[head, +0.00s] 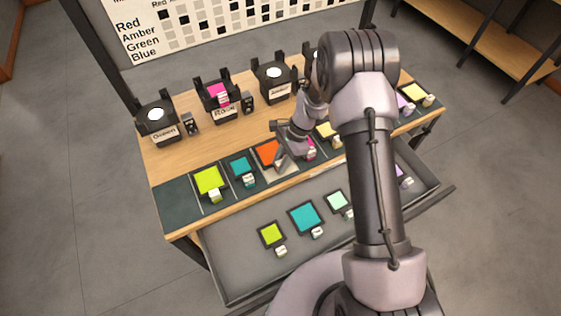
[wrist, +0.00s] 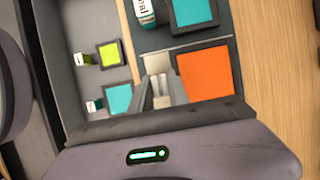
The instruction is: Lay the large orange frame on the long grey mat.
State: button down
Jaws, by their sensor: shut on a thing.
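The large orange frame (head: 267,152) is at the long dark grey mat (head: 176,205) along the table's front, between a teal frame and a pink one. In the wrist view the orange frame (wrist: 207,73) fills much of the right side. My gripper (head: 281,161) is shut on the orange frame's pale tab, at the frame's drawer-side edge; the fingers also show in the wrist view (wrist: 160,92). The fingers partly cover the tab. I cannot tell whether the frame touches the mat or hangs just above it.
A lime frame (head: 209,180) and a teal frame (head: 241,165) lie on the mat to the left. The open grey drawer (head: 240,280) below holds several smaller frames. Black lamp holders, including one with a pink frame (head: 219,91), stand behind.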

jog(key=shift+s+f+b, duration=0.15)
jog(key=shift+f+b, duration=0.15)
jog(key=shift+f, duration=0.05)
jog(key=c, duration=1.2)
grip_release()
jog(key=shift+s+d+f, duration=0.1)
jog(key=shift+o, duration=0.2)
jog(key=shift+r+p, duration=0.3)
jog(key=shift+r, duration=0.25)
jog(key=s+a+r+p+v, duration=0.1)
jog(key=a+p+v, duration=0.1)
jog(key=p+v, duration=0.7)
jog(key=v, duration=0.5)
jog(key=shift+p, duration=0.3)
jog(key=shift+r, duration=0.15)
